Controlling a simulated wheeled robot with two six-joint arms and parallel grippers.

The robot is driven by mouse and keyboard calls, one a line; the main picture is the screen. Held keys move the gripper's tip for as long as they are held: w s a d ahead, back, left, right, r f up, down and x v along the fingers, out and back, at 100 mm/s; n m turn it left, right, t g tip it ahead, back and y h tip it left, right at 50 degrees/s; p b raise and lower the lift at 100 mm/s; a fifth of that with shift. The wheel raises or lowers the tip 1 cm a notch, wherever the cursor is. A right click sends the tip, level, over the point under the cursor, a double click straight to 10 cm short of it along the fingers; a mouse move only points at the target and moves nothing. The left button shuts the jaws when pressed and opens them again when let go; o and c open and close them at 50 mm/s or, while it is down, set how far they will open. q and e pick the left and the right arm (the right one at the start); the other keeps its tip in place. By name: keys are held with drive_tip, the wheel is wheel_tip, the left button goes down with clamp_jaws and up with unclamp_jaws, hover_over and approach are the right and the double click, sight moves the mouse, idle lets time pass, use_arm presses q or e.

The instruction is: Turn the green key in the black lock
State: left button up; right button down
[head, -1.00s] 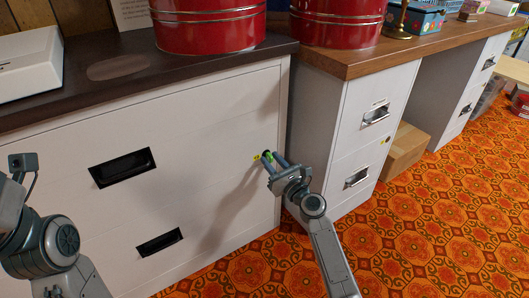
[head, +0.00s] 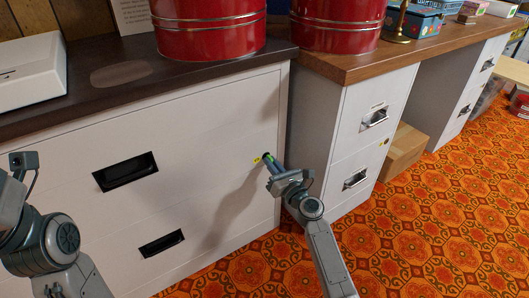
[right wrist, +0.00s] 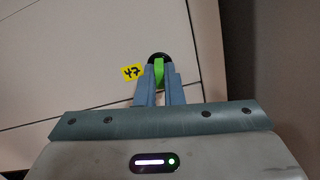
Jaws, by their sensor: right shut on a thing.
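The green key (right wrist: 159,72) sits in the round black lock (right wrist: 158,56) on the front of the white cabinet, beside a yellow number tag (right wrist: 132,72). In the head view the lock (head: 266,157) is near the cabinet's right edge. My right gripper (right wrist: 160,82) is shut on the green key, with one finger on each side of it. In the head view the right gripper (head: 272,163) reaches the lock from the lower right, and its fingers hide most of the key. My left arm shows at the lower left, but its fingertips are not in view.
The white cabinet (head: 215,155) has black recessed handles (head: 125,172). A wooden-topped desk (head: 345,58) stands to the right, with a cardboard box (head: 404,150) beneath.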

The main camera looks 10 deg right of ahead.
drive_tip(key=shift+m, duration=0.4)
drive_tip(key=shift+a+r+m+h+p, duration=0.1)
drive_tip(key=shift+m+h+p, duration=0.2)
drive_tip(key=shift+m+p, duration=1.3)
